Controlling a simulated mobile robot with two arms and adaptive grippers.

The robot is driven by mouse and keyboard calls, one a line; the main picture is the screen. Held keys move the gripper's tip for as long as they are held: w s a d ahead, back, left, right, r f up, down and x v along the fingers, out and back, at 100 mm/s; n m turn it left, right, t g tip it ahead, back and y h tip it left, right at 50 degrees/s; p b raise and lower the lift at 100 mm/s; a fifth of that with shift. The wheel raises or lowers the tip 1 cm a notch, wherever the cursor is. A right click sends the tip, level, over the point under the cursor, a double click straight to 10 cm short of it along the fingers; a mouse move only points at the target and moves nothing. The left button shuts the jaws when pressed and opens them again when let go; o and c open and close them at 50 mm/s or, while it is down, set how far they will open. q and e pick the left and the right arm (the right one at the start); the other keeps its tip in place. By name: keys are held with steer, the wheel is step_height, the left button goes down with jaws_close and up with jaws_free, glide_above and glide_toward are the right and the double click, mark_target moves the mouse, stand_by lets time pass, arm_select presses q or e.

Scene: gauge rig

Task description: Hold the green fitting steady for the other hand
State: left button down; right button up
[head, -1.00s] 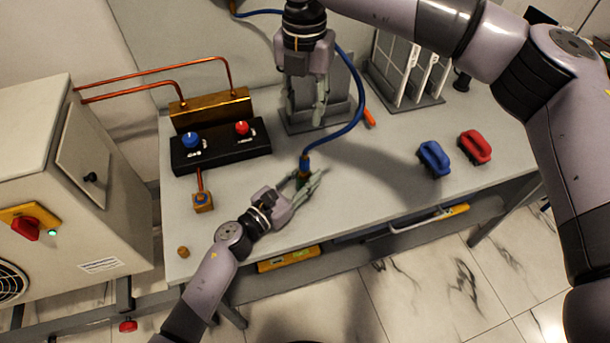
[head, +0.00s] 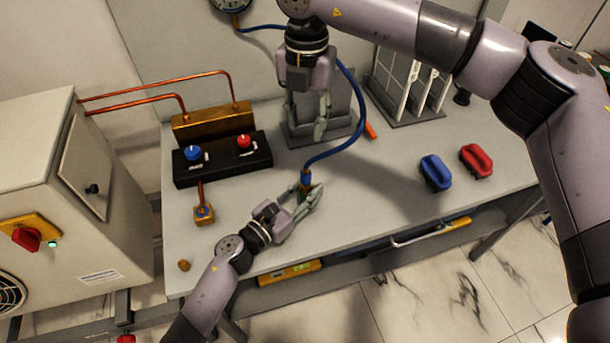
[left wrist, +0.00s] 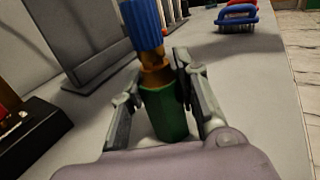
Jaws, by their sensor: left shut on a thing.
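The green fitting (left wrist: 165,112) stands roughly upright on the lower end of a brass piece (left wrist: 153,72) and blue hose end (left wrist: 142,22) in the left wrist view. My left gripper (head: 309,196) is shut on the fitting, with one finger on each side of it. In the head view the fingers hide most of the fitting; the blue hose (head: 349,128) rises from it and curves to the back. My right gripper (head: 323,118) hangs higher, behind the fitting and in front of a grey stand, apart from the hose end. Its finger gap is seen edge-on.
A black box (head: 222,160) with blue and red knobs stands left on the bench (head: 390,215). Blue (head: 435,173) and red (head: 476,160) brushes lie at right. A grey stand (head: 298,122) and a rack (head: 409,85) stand behind. The bench right of the fitting is clear.

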steer(key=shift+o, duration=0.4)
steer(key=shift+o, duration=0.8)
steer(key=n, duration=2.2)
glide_above(306, 167)
step_height(306, 167, down, 4)
steer(key=shift+f, duration=0.15)
step_height(306, 167, down, 12)
steer(key=shift+r, duration=0.1)
steer(key=shift+c, duration=0.5)
jaws_close()
